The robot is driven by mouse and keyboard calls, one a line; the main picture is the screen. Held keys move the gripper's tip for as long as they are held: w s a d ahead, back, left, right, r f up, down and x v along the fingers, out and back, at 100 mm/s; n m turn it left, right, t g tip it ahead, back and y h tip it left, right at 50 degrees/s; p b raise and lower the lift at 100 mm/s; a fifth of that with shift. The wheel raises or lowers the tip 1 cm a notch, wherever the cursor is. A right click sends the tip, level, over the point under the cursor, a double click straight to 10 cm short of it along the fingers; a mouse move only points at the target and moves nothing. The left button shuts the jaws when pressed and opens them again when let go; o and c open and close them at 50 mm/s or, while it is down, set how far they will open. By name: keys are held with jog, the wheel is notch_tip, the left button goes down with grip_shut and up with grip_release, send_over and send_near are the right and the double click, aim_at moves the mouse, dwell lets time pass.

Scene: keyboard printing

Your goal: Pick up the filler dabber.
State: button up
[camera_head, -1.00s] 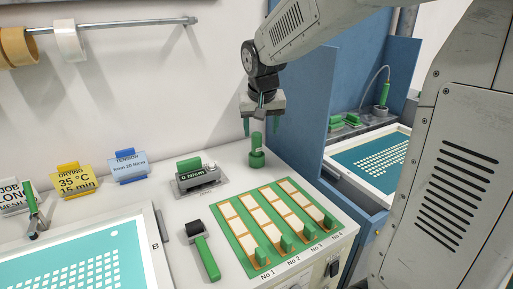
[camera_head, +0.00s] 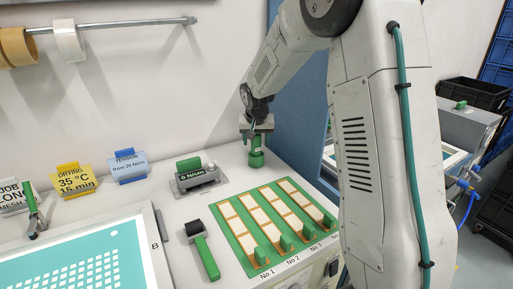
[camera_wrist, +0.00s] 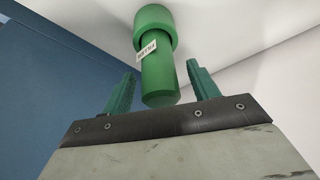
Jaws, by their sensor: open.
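The filler dabber, a green cylinder with a wider base (camera_head: 256,159), stands upright at the back right of the table in the head view. My gripper (camera_head: 256,143) is open and points down over the dabber. In the wrist view its two green fingers stand on either side of the handle, with gaps showing; my gripper (camera_wrist: 160,72) is not closed on it.
A green board (camera_head: 235,233) with white strips and green blocks lies in front of the dabber. A grey gauge (camera_head: 198,180) stands to its left, and a black-headed green roller (camera_head: 206,255) lies nearer. A blue panel (camera_head: 291,140) rises close on the right.

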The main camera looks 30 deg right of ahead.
jog(key=shift+w+d+f, duration=0.1)
jog(key=shift+w+f, duration=0.05)
jog(key=shift+f, duration=0.25)
jog(key=c, duration=1.1)
jog(key=shift+r, duration=0.15)
notch_tip(320, 180, up, 10)
jog(key=shift+f, duration=0.1)
jog(key=shift+o, duration=0.5)
grip_shut()
notch_tip(320, 180, up, 7)
